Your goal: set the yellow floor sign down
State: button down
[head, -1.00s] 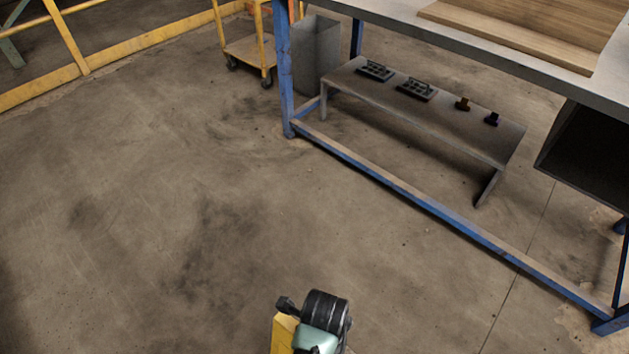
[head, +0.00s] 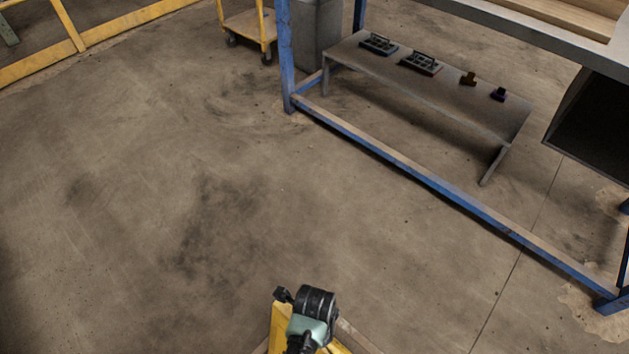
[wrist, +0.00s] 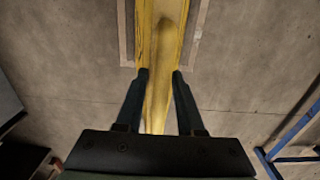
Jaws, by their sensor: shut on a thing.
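The yellow floor sign (head: 279,322) shows at the bottom edge of the head view, partly hidden behind my wrist and cut off by the frame. In the wrist view the sign (wrist: 165,45) runs from the top edge down between my fingers. My gripper (wrist: 159,75) is shut on it, one dark finger on each side. Pale strips on the floor lie on both sides of the sign in the wrist view, the right one (wrist: 198,35) clearest. I cannot tell whether the sign's foot touches the floor.
A workbench with a blue frame (head: 430,182) stands on the right, with a low grey shelf (head: 440,100) under it holding several small items. A yellow cart (head: 247,25) and a yellow rail (head: 120,25) are at the back. The concrete floor at left and middle is clear.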

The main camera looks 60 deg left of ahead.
jog(key=shift+a, duration=0.1)
jog(key=shift+f, duration=0.1)
jog(key=c, duration=0.5)
grip_release()
notch_tip(320, 180, up, 12)
jog(key=p, duration=0.5)
jog(key=shift+r, duration=0.2)
